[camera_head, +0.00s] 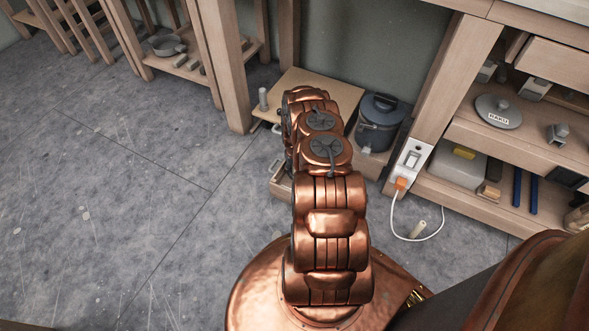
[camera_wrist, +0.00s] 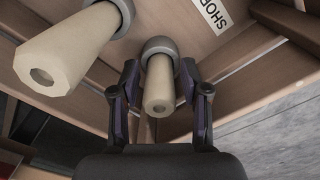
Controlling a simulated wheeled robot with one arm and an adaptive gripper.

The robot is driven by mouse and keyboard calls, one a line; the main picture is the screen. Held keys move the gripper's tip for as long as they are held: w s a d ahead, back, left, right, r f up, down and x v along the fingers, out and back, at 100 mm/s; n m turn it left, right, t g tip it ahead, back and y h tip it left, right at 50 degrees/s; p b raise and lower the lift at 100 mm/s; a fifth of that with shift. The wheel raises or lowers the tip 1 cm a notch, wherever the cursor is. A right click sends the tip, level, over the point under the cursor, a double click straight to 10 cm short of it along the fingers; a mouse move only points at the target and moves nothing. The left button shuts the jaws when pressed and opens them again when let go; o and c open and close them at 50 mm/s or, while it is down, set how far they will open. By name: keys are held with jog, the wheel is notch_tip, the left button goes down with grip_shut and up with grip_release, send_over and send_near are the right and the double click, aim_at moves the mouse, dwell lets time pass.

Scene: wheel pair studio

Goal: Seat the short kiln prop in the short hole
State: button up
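In the wrist view a cream, hollow-ended kiln prop (camera_wrist: 159,92) stands with its lower end in a grey collar (camera_wrist: 158,46) on a wooden surface. My gripper (camera_wrist: 160,72) has one finger on each side of this prop, close to the collar. I cannot tell whether the fingers touch it. A larger-looking cream prop (camera_wrist: 50,62) stands in another grey collar (camera_wrist: 118,14) at the upper left. A label beginning "SHO" (camera_wrist: 213,12) is on the wood to the right, cut off by the frame.
A dark lidded pot (camera_head: 380,120) stands right of my arm. A white power strip (camera_head: 411,160) with a cable is on the right bench post. The floor (camera_head: 110,190) at left is clear.

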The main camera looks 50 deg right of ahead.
jog(key=shift+o, duration=0.4)
jog(key=shift+r, duration=0.1)
jog(key=shift+r, duration=5.95)
